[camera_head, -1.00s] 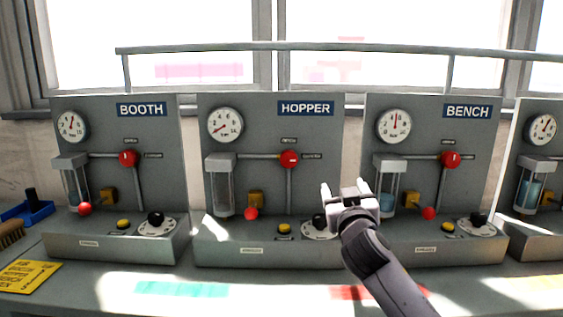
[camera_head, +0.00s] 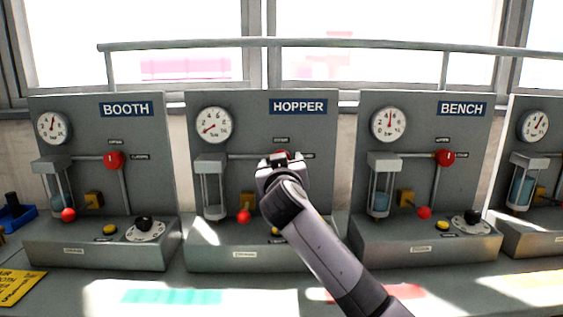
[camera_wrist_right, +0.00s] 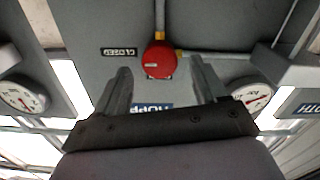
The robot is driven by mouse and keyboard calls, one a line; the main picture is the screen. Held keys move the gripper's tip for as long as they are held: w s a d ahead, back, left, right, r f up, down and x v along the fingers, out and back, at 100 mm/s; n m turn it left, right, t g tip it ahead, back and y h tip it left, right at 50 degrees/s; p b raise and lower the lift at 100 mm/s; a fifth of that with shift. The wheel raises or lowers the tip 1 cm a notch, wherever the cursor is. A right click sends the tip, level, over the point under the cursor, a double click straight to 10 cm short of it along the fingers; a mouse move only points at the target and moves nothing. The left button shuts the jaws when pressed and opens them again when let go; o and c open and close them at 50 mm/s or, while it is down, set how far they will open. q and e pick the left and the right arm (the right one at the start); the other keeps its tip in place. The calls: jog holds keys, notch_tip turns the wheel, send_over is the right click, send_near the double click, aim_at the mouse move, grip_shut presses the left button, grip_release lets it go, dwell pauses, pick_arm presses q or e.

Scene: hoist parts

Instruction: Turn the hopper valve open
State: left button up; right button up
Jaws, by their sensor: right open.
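The hopper valve is a round red knob on the grey panel with the HOPPER sign (camera_head: 299,107). In the head view the knob (camera_head: 282,154) is mostly hidden behind my right gripper (camera_head: 281,163). In the right wrist view, which is upside down, the knob (camera_wrist_right: 158,60) shows whole, with a pale mark lying level. A CLOSED label (camera_wrist_right: 119,52) is beside it. My right gripper (camera_wrist_right: 161,68) is open, its two fingers apart on either side of the knob in that picture. I cannot tell whether they touch it. My left gripper is not in view.
The BOOTH panel (camera_head: 90,130) stands left and the BENCH panel (camera_head: 425,125) right, with similar red knobs. The hopper's gauge (camera_head: 214,125), glass cylinder (camera_head: 212,195) and red ball (camera_head: 243,216) are left of my gripper. A rail (camera_head: 350,44) runs above the panels.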

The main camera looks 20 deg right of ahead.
jog(key=shift+x, duration=0.8)
jog(key=c, duration=1.1)
jog(key=shift+o, duration=0.2)
